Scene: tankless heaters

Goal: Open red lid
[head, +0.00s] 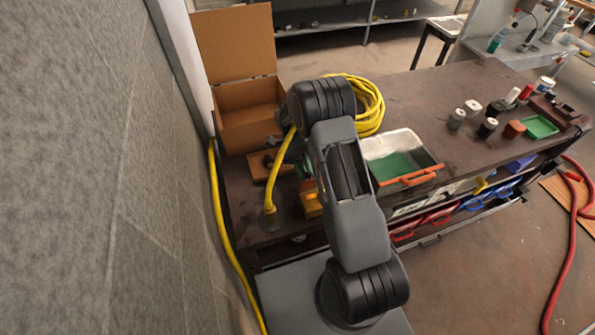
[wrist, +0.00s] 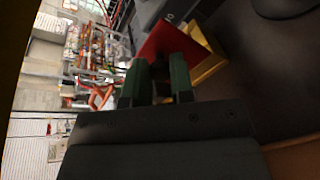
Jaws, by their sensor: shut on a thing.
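The red lid (wrist: 168,44) shows as a flat red panel just past my gripper's fingertips in the wrist view, tilted up from a yellow box (wrist: 207,62). My gripper (wrist: 161,80) has two green fingers close together, shut on the red lid near its edge; the exact contact is partly hidden by the fingers. In the head view the yellow box (head: 311,206) stands on the dark bench beside my arm. My arm hides most of the box, the lid and my gripper there.
An open cardboard box (head: 247,103) stands at the bench's back left. A coiled yellow hose (head: 370,105) lies behind my arm. A white tray with green inside (head: 404,140) sits to the right. Several small containers stand farther right. A grey wall (head: 90,180) closes the left side.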

